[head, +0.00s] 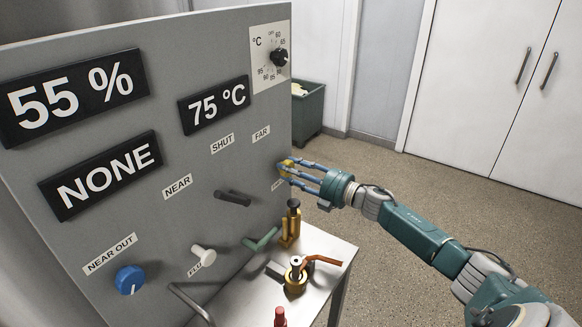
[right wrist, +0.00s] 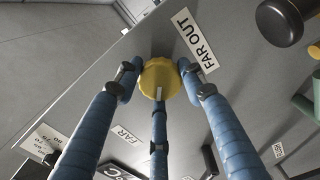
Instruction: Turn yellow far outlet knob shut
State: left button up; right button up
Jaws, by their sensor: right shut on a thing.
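The yellow far outlet knob (right wrist: 160,80) sits on the grey panel beside the "FAR OUT" label (right wrist: 195,40) in the right wrist view. In the head view the knob (head: 287,165) is at the panel's right edge, partly hidden by my fingers. My right gripper (head: 290,168) has its blue fingers shut around the knob. In the right wrist view the gripper (right wrist: 160,72) has a finger on each side of the knob and one finger below it. A pale pointer mark on the knob points down toward that lower finger. My left gripper is not in view.
The grey panel (head: 205,50) bears a blue knob (head: 129,279), a white handle (head: 203,253), a dark lever (head: 233,197), a green lever (head: 262,240) and displays reading 55 %, 75 °C and NONE. Brass fittings (head: 296,277) stand on a small table (head: 335,250) below. Open floor lies right.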

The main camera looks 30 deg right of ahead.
jog(key=shift+a+m+p, duration=0.15)
jog(key=shift+m+p, duration=0.65)
jog(key=shift+m, duration=1.5)
jog(key=shift+a+m+p, duration=0.1)
jog(key=shift+m+p, duration=0.65)
jog(key=shift+m, duration=1.55)
jog(key=o, duration=1.2)
jog(key=shift+r, duration=0.1)
jog(key=shift+s, duration=0.1)
jog(key=v, duration=1.2)
